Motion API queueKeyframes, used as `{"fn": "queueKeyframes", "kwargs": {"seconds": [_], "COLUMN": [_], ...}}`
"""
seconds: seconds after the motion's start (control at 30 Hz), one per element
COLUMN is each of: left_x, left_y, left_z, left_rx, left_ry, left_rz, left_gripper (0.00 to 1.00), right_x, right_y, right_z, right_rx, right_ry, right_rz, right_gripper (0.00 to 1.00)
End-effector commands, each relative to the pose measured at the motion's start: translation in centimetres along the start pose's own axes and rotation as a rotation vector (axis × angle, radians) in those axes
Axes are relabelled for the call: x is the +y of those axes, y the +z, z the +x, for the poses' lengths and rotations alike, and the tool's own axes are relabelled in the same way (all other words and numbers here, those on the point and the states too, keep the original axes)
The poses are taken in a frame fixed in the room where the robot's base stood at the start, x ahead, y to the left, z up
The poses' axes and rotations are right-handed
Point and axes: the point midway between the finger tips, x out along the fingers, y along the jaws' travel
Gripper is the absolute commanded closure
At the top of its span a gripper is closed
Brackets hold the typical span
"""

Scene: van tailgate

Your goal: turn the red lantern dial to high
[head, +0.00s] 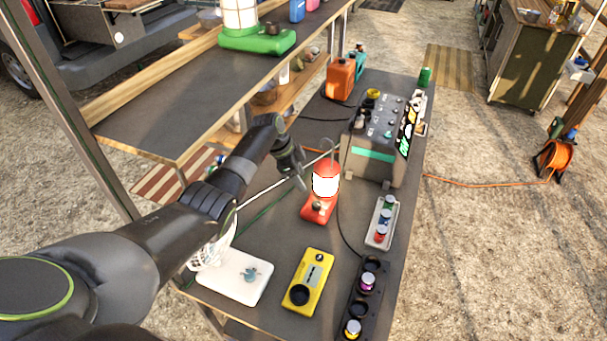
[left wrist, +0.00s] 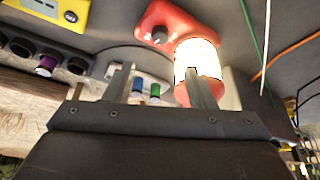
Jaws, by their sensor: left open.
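The red lantern (head: 320,209) stands on the dark table in the head view, its white globe lit. Its small dark dial (head: 318,207) sits on the front part of the red base. The lantern's base (left wrist: 175,22) and dial (left wrist: 158,36) also show in the left wrist view, beyond the fingers. I cannot read the dial's setting. My left gripper (head: 301,184) is just left of the globe, above the table. Its fingers (left wrist: 160,88) are apart with nothing held between them, and one overlaps the globe in the picture. My right gripper is not in view.
A yellow device (head: 309,280) and a white box (head: 246,277) stand in front of the lantern. A grey power station (head: 372,154) stands behind, and a tray of colored knobs (head: 382,222) to the right. A shelf (head: 180,100) with a green lantern is at upper left.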

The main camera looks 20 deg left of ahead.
Motion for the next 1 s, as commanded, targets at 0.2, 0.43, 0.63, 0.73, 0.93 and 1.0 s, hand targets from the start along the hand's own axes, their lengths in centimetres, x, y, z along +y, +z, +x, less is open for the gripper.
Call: {"fn": "queueKeyframes", "kwargs": {"seconds": [0.2,0.43,0.63,0.73,0.93,1.0], "left_x": [0.0,0.0,0.0,0.0,0.1,0.5], "left_y": [-0.2,0.0,0.0,0.0,0.0,-0.1], "left_z": [-3.1,-4.3,-4.5,-4.5,-4.1,-3.4], "left_rx": [0.0,-0.001,-0.001,-0.001,-0.005,-0.016], "left_ry": [-0.001,0.0,0.0,0.0,-0.003,-0.013], "left_rz": [0.0,-0.001,0.0,0.0,-0.004,-0.017], "left_gripper": [0.5,0.5,0.5,0.5,0.5,0.5], "right_x": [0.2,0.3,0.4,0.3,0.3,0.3], "right_y": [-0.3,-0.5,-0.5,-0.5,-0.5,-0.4], "right_z": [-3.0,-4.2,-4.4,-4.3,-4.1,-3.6], "right_rx": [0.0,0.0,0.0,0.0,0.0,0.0], "right_ry": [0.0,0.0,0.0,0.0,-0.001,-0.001], "right_rz": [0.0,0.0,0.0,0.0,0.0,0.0], "right_gripper": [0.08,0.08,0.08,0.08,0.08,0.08]}}
